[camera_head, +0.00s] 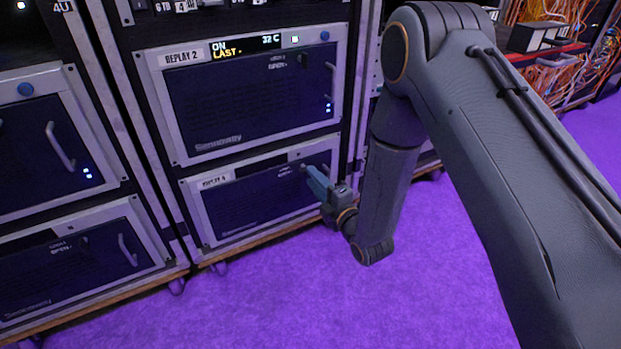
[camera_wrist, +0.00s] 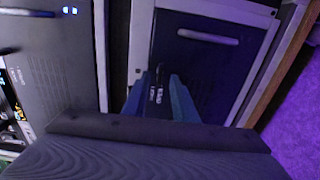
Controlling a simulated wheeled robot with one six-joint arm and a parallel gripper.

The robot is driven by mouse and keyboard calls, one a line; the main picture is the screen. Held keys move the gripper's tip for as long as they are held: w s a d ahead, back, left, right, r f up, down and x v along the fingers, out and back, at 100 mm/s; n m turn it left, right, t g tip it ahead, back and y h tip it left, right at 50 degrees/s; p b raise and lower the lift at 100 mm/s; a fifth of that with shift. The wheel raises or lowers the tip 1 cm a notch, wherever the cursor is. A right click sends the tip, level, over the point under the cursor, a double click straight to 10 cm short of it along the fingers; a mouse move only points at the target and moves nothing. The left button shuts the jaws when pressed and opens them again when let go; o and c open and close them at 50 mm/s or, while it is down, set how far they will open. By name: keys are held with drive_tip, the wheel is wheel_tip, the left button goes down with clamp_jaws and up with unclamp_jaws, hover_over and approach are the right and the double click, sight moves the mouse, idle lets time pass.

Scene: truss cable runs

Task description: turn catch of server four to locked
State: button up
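Server four is the lower unit labelled "REPLAY 4" (camera_head: 245,205), with a dark front panel in a light frame. My gripper (camera_head: 312,176) is at the upper right of this panel, over the spot beside the small white catch lettering. The catch is mostly hidden by my gripper in the head view. In the wrist view the two blue fingers of my gripper (camera_wrist: 158,98) stand apart. A small dark part, seemingly the catch (camera_wrist: 157,76), and white lettering show between them. I cannot tell whether the fingers touch the catch, or which way it points.
Server "REPLAY 2" (camera_head: 250,95) sits directly above, lit, with its own catch and handle. Server four's handle (camera_wrist: 208,37) shows in the wrist view. More units stand in the left rack (camera_head: 75,262). The purple floor (camera_head: 300,300) in front is clear.

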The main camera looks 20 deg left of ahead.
sight(301, 168)
drive_tip(key=shift+b+x, duration=0.45)
drive_tip(key=shift+x, duration=1.1)
clamp_jaws()
drive_tip(key=shift+m+p, duration=0.3)
drive_tip(key=shift+p, duration=0.05)
drive_tip(key=shift+m+p, duration=5.75)
drive_tip(key=shift+m, duration=2.95)
